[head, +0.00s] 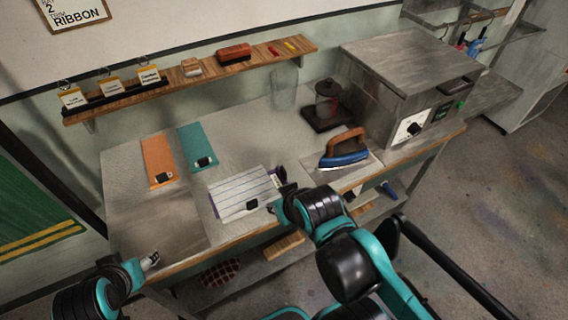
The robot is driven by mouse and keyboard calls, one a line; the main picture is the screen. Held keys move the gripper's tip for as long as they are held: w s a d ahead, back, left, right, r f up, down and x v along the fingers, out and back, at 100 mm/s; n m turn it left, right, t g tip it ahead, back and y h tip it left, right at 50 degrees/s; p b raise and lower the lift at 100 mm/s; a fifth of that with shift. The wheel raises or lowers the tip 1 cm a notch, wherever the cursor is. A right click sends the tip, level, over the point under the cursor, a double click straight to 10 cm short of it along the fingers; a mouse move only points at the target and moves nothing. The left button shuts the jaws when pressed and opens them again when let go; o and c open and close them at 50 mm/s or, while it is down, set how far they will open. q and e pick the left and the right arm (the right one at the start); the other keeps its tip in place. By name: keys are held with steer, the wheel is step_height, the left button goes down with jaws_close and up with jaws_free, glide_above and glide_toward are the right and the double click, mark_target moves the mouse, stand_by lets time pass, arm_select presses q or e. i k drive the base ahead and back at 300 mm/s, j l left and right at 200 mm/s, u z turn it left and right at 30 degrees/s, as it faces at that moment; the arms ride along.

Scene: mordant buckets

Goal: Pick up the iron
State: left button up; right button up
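The iron (345,155) has a blue body and a brown handle. It sits on a pale pad or plate near the front right of the workbench, apart from both grippers. My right gripper (278,196) is over the bench's front part, left of the iron and close to the striped cloth; its own arm partly hides it, so I cannot tell if it is open. My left gripper (150,261) is at the bench's front left corner, far from the iron, with fingers too small to read. I see nothing held in either.
A striped cloth (238,193), an orange strip (158,155) and a teal strip (198,142) lie on the bench (240,118). A metal box with a dial (390,75) stands right of the iron, a dark-based glass jar (328,100) behind it. A wooden shelf (205,75) runs along the wall.

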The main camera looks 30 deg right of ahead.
mark_target(346, 149)
steer(key=k+l+z, duration=0.1)
steer(key=z, duration=0.85)
